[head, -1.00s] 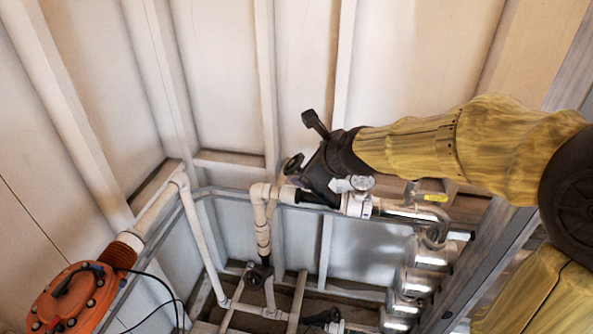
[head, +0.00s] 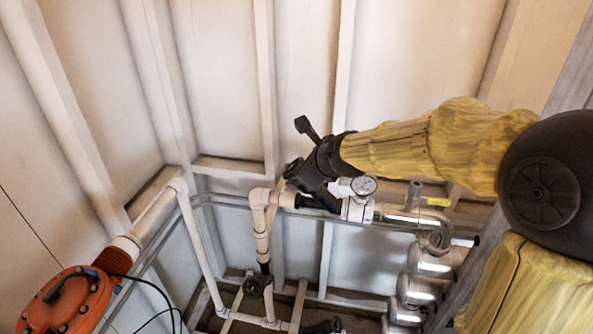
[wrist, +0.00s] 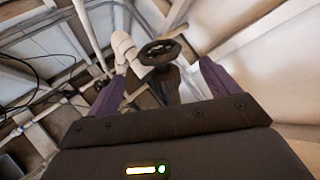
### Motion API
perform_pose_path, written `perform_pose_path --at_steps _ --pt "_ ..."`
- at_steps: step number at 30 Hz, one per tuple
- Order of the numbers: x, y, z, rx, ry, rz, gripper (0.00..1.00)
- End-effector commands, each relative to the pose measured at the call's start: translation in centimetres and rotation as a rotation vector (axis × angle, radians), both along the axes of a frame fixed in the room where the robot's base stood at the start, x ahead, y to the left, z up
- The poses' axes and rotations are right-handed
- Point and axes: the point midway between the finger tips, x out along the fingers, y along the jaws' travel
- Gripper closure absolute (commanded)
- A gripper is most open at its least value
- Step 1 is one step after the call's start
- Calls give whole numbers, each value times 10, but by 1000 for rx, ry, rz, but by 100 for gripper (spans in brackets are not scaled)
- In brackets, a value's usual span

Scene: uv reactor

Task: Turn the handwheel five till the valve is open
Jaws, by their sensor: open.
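A black handwheel (wrist: 160,52) on a dark stem shows in the wrist view, ahead of my gripper (wrist: 162,72) and near the middle of the gap between its purple fingers. The fingers are open and stand to either side of it; I see no contact. No number shows on the wheel. In the head view my gripper (head: 301,178) is at the upper pipe run, left of the round pressure gauge (head: 364,185). It hides most of that part of the pipe, and its fingertips are hard to make out there.
A dark valve (head: 255,286) sits on the lower white pipe. An orange round housing (head: 68,300) with a black handle and cables is at the lower left. Shiny metal cylinders (head: 420,288) stand at the right, beside a grey post. Walls close in behind the pipes.

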Motion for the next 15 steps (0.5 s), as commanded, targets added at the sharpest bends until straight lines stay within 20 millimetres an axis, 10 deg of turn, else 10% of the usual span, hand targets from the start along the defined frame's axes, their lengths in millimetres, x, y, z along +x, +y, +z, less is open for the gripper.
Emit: perform_pose_path --at_steps 15 --pt "23 12 -21 0 2 3 13"
